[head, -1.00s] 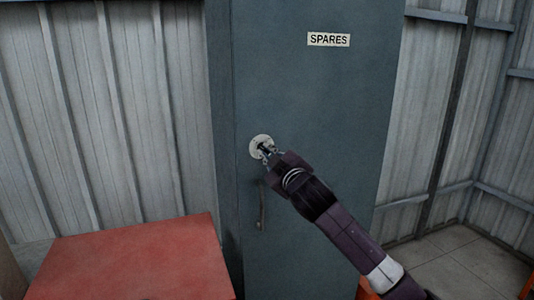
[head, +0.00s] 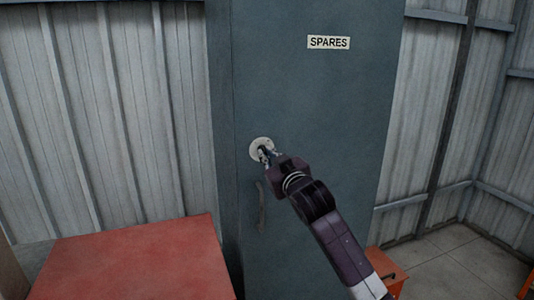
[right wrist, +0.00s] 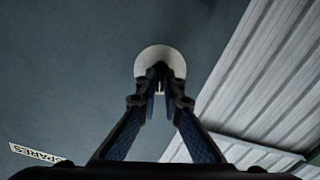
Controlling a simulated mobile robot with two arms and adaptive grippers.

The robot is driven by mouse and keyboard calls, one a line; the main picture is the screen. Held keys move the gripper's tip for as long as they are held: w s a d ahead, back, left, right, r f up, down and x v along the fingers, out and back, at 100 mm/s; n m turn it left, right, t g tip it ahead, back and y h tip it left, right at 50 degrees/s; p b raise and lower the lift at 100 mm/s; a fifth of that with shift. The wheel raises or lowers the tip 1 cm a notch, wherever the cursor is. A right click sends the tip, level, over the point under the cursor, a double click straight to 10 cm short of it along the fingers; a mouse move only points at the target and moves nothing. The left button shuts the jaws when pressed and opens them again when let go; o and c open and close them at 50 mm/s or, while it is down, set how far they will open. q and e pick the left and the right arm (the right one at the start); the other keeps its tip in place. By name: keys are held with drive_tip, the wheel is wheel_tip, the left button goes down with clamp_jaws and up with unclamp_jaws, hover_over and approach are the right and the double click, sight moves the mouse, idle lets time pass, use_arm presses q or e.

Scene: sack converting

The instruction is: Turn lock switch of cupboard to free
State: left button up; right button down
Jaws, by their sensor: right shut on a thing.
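The cupboard (head: 310,110) is a tall blue-grey cabinet with a "SPARES" label (head: 328,42) high on its door. The lock switch shows as a round pale plate (head: 256,144) near the door's left edge, with a dark knob at its middle. My right gripper (head: 265,154) reaches up from the lower right and is shut on the knob. In the right wrist view the pale plate (right wrist: 160,58) lies behind the fingertips (right wrist: 160,90), which close around the dark knob and mostly hide it. The knob's exact angle is hard to tell. My left gripper is not in view.
A door handle (head: 261,205) hangs below the lock, close to my right gripper. A red-topped surface (head: 140,262) stands at the lower left, in front of the cupboard. An orange-red object (head: 388,268) stands low at the cupboard's right. Corrugated walls (head: 120,110) stand behind.

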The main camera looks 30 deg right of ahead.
drive_tip(key=shift+m+p, duration=3.4)
drive_tip(key=shift+m, duration=2.8)
drive_tip(key=c, duration=2.1)
unclamp_jaws()
drive_tip(key=shift+s, duration=0.1)
drive_tip(key=v, duration=1.2)
